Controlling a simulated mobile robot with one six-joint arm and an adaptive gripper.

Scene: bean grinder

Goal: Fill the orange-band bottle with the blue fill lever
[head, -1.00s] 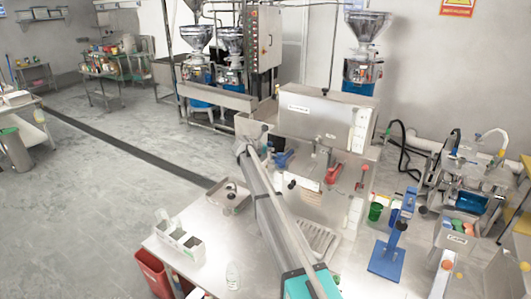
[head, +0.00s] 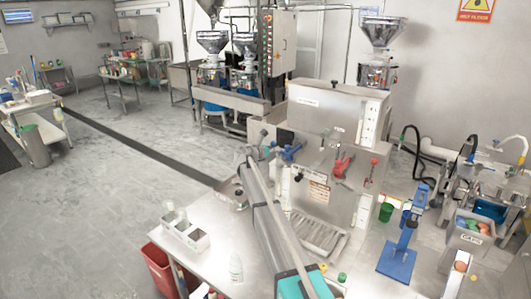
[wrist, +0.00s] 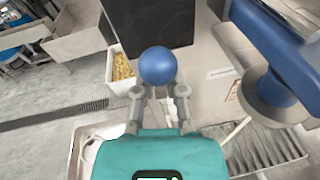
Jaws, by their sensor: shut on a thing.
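My gripper (wrist: 158,90) is closed on a blue ball knob (wrist: 158,64) in the wrist view. The blue fill lever (head: 291,152) shows on the front of the steel machine in the head view, close to my arm's end. A thick blue arm with a round end (wrist: 285,60) fills the right of the wrist view; I cannot tell whether it joins the knob. A clear bottle (head: 236,267) stands upright on the table. No orange band can be made out on any bottle. My gripper's fingers are too small to tell apart in the head view.
A red lever (head: 341,166) is right of the blue one. A slotted drip tray (head: 318,234) lies below the machine front.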

